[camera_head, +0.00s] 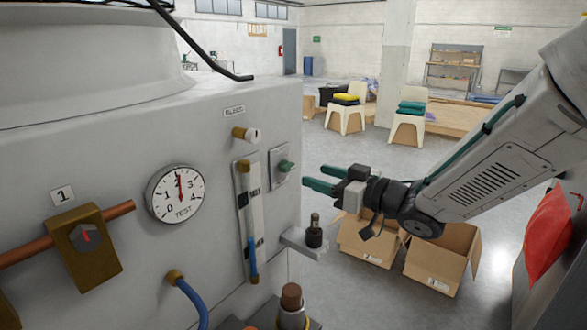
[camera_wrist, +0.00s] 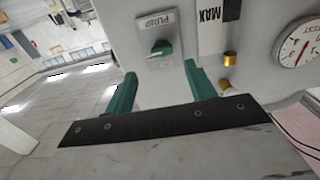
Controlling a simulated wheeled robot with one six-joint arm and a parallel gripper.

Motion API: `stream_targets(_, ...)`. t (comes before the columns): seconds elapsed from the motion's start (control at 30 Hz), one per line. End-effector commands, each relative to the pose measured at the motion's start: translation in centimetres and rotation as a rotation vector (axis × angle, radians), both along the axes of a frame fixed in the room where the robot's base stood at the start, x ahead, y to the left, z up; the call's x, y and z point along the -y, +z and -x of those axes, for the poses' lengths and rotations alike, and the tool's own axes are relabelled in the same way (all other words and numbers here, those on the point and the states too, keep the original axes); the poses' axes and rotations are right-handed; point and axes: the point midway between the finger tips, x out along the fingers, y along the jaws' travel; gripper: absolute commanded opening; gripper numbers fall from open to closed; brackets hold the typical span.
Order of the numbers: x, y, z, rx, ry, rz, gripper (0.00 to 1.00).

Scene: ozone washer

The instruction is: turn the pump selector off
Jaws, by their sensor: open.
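The pump selector (camera_head: 286,166) is a small green knob on a pale plate on the washer's right-hand face. The wrist view shows the knob (camera_wrist: 161,48) upside down under the label "PUMP" on its plate (camera_wrist: 154,22). Which setting it points to is too small to read. My gripper (camera_head: 306,175) has teal fingers and is open and empty. It is just right of the knob in the head view, pointing at it, with a gap between. In the wrist view my gripper (camera_wrist: 160,69) has a finger on each side below the knob, not touching it.
A sight tube (camera_head: 247,215), a brass bleed fitting (camera_head: 246,134) and a test gauge (camera_head: 176,195) sit left of the selector. A small shelf (camera_head: 300,240) with a dark object juts out below. Open cardboard boxes (camera_head: 440,262) stand on the floor beyond.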

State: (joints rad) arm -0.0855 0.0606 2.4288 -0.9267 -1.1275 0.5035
Motion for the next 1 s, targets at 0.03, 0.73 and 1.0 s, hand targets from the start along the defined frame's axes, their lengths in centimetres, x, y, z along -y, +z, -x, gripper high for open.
stream_targets(0.03,-0.4,0.0,-0.1,0.002,0.014,-0.009,0.55)
stream_targets(0.73,-6.3,0.1,-4.6,0.004,0.016,-0.011,0.55)
stream_targets(1.0,-6.3,0.1,-4.6,0.005,0.016,-0.011,0.27)
